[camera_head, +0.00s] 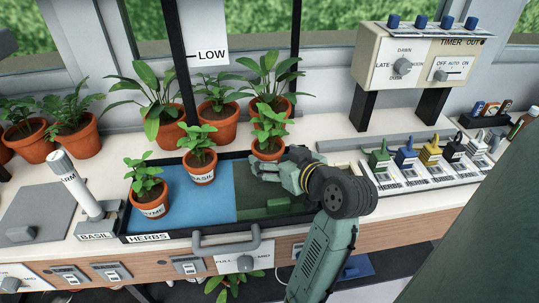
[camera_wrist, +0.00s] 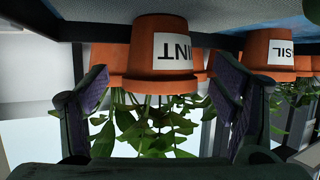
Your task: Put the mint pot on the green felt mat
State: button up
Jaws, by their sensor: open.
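The mint pot (camera_wrist: 165,50) is terracotta with a white label and leafy green plant; the wrist view shows it upside down between my two fingers. In the head view, the mint pot (camera_head: 268,150) is at the back edge of the green side of the tray; my gripper partly hides its base, so I cannot tell exactly what it rests on. The green felt mat (camera_head: 247,206) lies in the tray's right half, partly covered by my arm. My gripper (camera_head: 258,171) is open, low in front of the pot, with its fingers (camera_wrist: 165,105) on either side, apparently without gripping.
The basil pot (camera_head: 200,168) and thyme pot (camera_head: 152,203) stand on the blue mat (camera_head: 210,205) to the left. Larger potted plants (camera_head: 222,125) stand behind. A timer box (camera_head: 420,62) and colored switches (camera_head: 405,157) are to the right.

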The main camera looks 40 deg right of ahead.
jog(key=v, duration=0.8)
jog(key=shift+s+b, duration=0.1)
jog(key=shift+b, duration=0.2)
